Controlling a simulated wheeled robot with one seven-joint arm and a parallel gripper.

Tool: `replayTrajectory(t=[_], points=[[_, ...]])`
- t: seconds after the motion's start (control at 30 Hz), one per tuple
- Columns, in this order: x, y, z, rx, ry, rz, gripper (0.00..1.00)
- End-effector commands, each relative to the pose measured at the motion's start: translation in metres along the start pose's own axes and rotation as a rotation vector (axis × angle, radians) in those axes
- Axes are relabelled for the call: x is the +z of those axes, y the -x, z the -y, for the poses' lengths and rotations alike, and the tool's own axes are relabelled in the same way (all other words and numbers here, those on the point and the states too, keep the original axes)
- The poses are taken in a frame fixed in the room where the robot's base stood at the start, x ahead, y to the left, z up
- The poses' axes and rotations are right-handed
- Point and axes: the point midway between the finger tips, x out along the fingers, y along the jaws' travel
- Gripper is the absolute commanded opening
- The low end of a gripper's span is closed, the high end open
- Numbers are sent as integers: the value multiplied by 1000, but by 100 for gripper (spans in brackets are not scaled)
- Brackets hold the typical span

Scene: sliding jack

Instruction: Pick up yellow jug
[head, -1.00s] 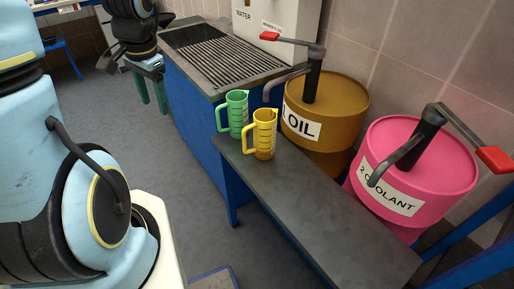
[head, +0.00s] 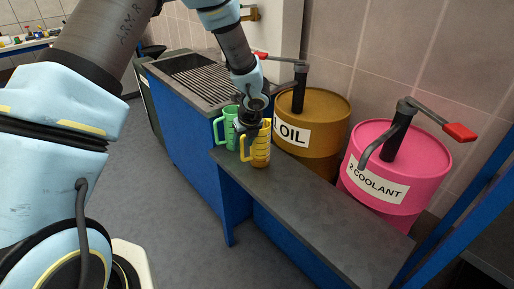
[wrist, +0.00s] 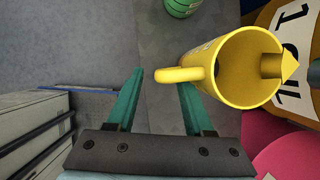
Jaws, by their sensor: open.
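In the wrist view the yellow jug (wrist: 250,68) is at the upper right, seen from above. Its handle reaches left to the right fingertip, with its end over the gap between the fingers. My gripper (wrist: 160,78) is open, with two teal fingers and nothing gripped. Whether the right finger touches the handle I cannot tell. In the head view my gripper (head: 253,124) is just above and left of the jug's rim, its fingers mostly hidden.
A green jug (head: 229,127) stands close behind, to the left. The orange oil drum (head: 318,142) and pink coolant drum (head: 420,170) stand behind the dark bench (head: 300,212), each with a pump. A grated blue counter (head: 190,120) is farther back. The bench's right part is clear.

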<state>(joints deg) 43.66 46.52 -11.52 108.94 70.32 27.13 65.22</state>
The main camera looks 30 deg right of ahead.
Motion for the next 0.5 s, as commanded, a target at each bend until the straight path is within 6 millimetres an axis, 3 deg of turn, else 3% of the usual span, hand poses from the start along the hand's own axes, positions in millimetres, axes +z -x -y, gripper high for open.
replayTrajectory(t=[0.33, 0.5], points=[[0, -43, -1, 2, 2, -2, 52], [0, -55, 0, 1, 3, 0, 52]])
